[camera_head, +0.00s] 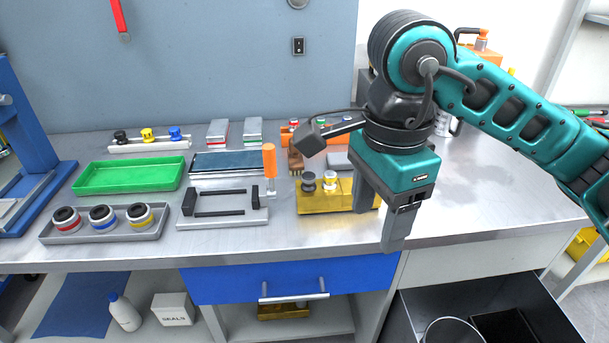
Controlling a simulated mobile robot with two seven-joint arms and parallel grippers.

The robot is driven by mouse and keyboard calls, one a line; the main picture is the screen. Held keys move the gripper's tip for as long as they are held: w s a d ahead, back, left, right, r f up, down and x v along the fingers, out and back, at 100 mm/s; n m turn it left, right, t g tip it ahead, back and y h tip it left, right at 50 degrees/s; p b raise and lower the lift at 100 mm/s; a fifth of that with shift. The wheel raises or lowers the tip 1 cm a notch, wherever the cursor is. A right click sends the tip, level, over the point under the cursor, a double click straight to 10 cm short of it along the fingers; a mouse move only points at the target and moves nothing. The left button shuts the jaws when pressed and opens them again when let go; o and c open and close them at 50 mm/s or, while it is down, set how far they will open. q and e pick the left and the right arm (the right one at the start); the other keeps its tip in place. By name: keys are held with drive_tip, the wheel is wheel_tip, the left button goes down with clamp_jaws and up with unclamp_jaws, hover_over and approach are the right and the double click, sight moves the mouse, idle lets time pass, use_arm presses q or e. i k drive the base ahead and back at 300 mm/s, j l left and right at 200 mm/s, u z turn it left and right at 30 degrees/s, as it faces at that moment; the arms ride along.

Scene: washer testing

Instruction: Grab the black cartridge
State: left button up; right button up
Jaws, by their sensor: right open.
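A small black cylinder, which looks like the black cartridge (309,182), stands upright on the left part of a yellow block (320,203) on the bench. A white-and-gold cylinder (330,181) stands just right of it on the same block. My right gripper (379,226) points down at the right end of the yellow block, its fingers apart and nothing visible between them. It is to the right of the black cylinder and does not touch it. Its near finger hides part of the block's right end. My left gripper is not in view.
An orange-handled tool (269,165) stands left of the block, beside a grey fixture with black bars (222,202). A green tray (130,174) and a tray of ringed cups (104,233) lie further left. The bench top right of my gripper is clear.

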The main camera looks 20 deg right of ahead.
sight(308, 178)
drive_tip(key=i, duration=0.85)
